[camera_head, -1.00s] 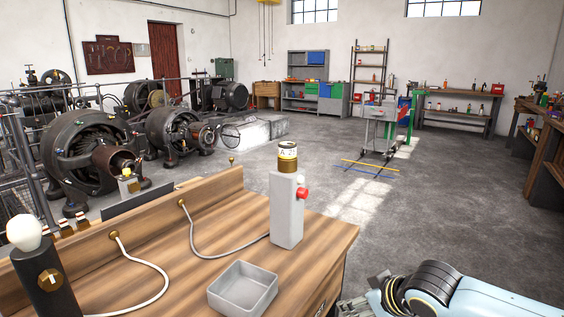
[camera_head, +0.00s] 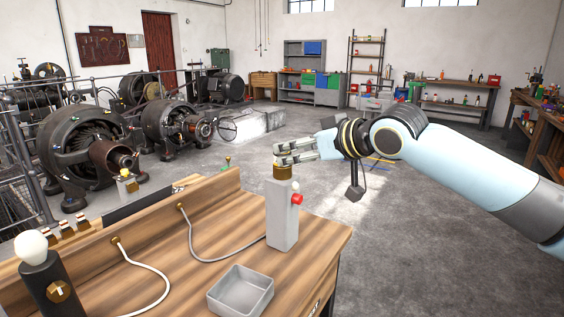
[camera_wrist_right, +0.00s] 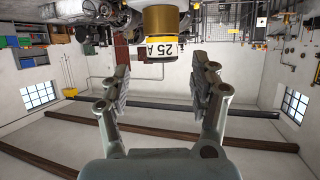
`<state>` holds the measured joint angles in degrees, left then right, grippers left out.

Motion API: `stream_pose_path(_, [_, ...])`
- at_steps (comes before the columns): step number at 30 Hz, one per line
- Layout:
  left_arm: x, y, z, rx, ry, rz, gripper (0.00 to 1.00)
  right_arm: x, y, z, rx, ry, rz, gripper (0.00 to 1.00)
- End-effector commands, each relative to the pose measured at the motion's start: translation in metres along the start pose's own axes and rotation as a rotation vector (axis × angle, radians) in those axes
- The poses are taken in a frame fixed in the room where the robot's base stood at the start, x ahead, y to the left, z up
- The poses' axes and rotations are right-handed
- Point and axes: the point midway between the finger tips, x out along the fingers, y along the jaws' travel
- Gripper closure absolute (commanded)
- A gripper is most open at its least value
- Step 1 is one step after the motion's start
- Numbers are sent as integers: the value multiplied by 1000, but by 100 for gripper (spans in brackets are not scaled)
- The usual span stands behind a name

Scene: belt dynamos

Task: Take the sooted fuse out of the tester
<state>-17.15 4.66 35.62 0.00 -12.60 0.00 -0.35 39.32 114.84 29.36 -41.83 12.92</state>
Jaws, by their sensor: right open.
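The tester (camera_head: 282,215) is an upright grey box with a red button on its side, standing on the wooden bench. The fuse sits upright in its top; its brass lower part (camera_head: 282,172) shows in the head view, while its upper part is hidden by my fingers. In the right wrist view the fuse (camera_wrist_right: 161,48) appears upside down, with a white "25 A" label. My right gripper (camera_head: 297,151) is open at the fuse's upper end. In the wrist view its fingers lie to either side with clear gaps. Soot cannot be made out. My left gripper is out of view.
An empty grey tray (camera_head: 241,291) stands on the bench in front of the tester. A dark post with a white bulb (camera_head: 31,246) stands at the left. Cables run across the bench top. A raised wooden ledge (camera_head: 150,213) lines its back.

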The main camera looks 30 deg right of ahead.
Motion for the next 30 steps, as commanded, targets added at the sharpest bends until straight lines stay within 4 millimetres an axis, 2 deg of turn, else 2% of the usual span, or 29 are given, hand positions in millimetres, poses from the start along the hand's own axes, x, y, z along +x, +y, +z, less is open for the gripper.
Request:
stream_pose_path(12, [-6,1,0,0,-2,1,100,50,-4,0,2,1,1,38])
stream_pose_path(20, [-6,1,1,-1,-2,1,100,52,-4,1,-2,0,0,38])
stream_pose_path(30, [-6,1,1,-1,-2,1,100,52,-3,1,-1,0,1,82])
